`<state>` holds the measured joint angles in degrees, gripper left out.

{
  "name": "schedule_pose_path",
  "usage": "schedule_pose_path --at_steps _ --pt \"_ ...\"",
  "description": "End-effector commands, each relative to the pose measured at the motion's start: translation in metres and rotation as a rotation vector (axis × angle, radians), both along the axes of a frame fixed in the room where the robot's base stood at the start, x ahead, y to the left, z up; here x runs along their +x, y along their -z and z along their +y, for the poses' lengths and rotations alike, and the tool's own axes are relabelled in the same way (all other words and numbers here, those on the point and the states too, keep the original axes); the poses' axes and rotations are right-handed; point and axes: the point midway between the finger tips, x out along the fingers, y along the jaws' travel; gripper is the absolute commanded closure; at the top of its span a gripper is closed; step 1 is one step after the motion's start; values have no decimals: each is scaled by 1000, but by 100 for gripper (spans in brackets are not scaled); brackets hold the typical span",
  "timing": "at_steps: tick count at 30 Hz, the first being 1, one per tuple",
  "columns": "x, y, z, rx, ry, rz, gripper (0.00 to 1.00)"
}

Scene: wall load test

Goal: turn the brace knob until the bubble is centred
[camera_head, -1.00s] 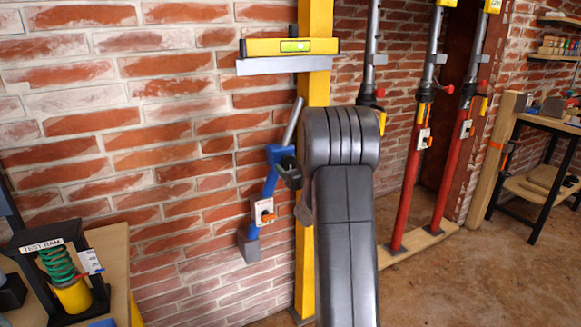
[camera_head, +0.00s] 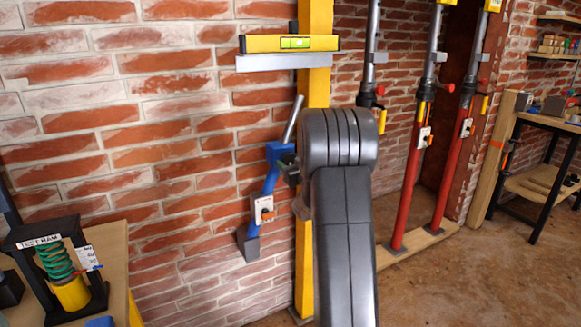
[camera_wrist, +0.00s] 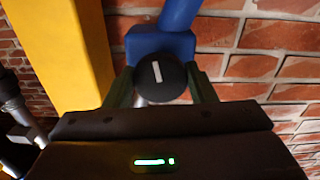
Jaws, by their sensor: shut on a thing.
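The blue brace (camera_head: 267,180) leans against the brick wall, with a grey rod at its top and a grey foot below. Its round black knob (camera_wrist: 160,82), with a white mark standing nearly upright, shows in the wrist view in front of a blue block. My gripper (camera_wrist: 160,88) is shut on the knob, a finger on each side. In the head view my gripper (camera_head: 289,168) is at the brace's upper part and hides the knob. The yellow spirit level (camera_head: 262,45) rests on a grey ledge above. Its green vial (camera_head: 295,43) is too small to judge the bubble exactly.
A yellow post (camera_head: 314,85) stands right behind my arm. Red props (camera_head: 408,190) stand on a wooden sill to the right. A bench with a test ram (camera_head: 62,270) is at the lower left, and a workbench (camera_head: 545,122) is at the far right.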

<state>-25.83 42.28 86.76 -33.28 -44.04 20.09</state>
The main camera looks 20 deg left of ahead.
Motion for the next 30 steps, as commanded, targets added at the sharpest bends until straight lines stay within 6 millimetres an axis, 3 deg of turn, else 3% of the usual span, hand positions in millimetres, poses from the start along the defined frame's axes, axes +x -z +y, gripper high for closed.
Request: schedule_pose_path --at_steps 9,21,22,24,30 --pt "0 3 -1 -162 -1 -185 72" --pt "0 1 -1 -185 0 -207 72" --pt "0 1 -1 -185 0 -207 44" --pt "0 1 -1 -185 0 -207 30" --pt "1 0 0 -184 -1 -207 28"
